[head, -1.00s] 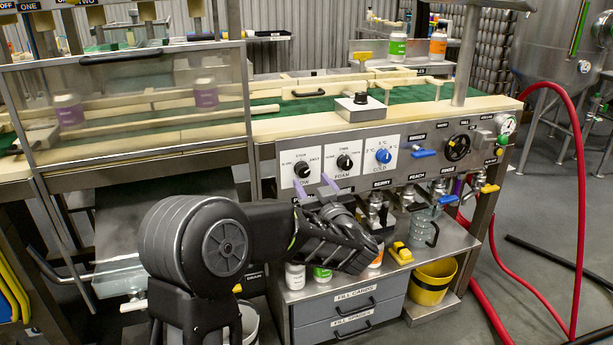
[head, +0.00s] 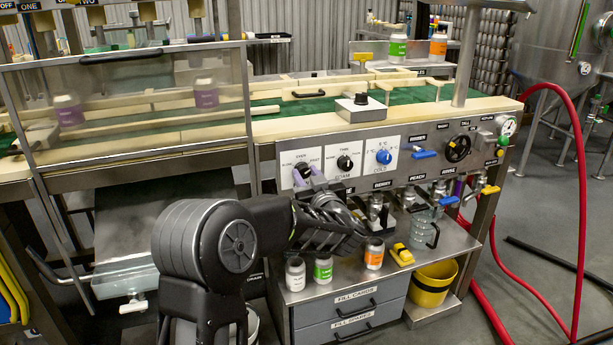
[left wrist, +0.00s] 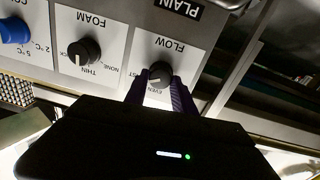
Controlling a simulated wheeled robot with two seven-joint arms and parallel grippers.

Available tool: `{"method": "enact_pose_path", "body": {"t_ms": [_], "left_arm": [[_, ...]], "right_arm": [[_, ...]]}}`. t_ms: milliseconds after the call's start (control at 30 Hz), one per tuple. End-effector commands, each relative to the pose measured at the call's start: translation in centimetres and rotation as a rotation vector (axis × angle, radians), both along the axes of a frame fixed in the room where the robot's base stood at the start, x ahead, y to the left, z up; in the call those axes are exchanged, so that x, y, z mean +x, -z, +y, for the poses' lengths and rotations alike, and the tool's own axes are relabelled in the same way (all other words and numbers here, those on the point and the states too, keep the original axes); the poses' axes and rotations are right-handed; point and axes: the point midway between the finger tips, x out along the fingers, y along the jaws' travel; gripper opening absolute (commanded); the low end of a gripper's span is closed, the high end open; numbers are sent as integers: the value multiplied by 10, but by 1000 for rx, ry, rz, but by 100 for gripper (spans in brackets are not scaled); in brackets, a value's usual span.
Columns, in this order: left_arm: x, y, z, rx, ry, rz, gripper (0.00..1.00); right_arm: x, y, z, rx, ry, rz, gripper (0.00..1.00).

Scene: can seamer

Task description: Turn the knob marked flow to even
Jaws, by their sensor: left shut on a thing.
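The black flow knob (head: 301,172) sits on a white plate at the left end of the control panel. In the left wrist view, which is upside down, the flow knob (left wrist: 160,74) is under the word FLOW, with EVEN printed below it. My left gripper (head: 309,179) has its purple fingers at the knob. In the left wrist view the fingers (left wrist: 159,88) stand on both sides of it, shut on it. I cannot read the knob's pointer clearly. My right gripper is not in view.
The foam knob (head: 344,162) and blue cold knob (head: 384,156) are close by on the right. Below, small cans (head: 323,269) stand on a steel shelf beside a yellow bucket (head: 433,283).

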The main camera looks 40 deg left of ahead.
Motion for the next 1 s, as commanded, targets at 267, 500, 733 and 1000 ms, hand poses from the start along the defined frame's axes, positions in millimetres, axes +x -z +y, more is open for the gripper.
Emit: {"method": "enact_pose_path", "body": {"t_ms": [267,500,733,1000], "left_arm": [[0,0,0,0,0,0,4],[0,0,0,-1,0,-1,0],[0,1,0,-14,0,-20,0],[0,3,0,-78,1,-112,0]], "right_arm": [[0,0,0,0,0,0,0],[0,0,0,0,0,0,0],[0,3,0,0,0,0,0],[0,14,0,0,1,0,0]]}}
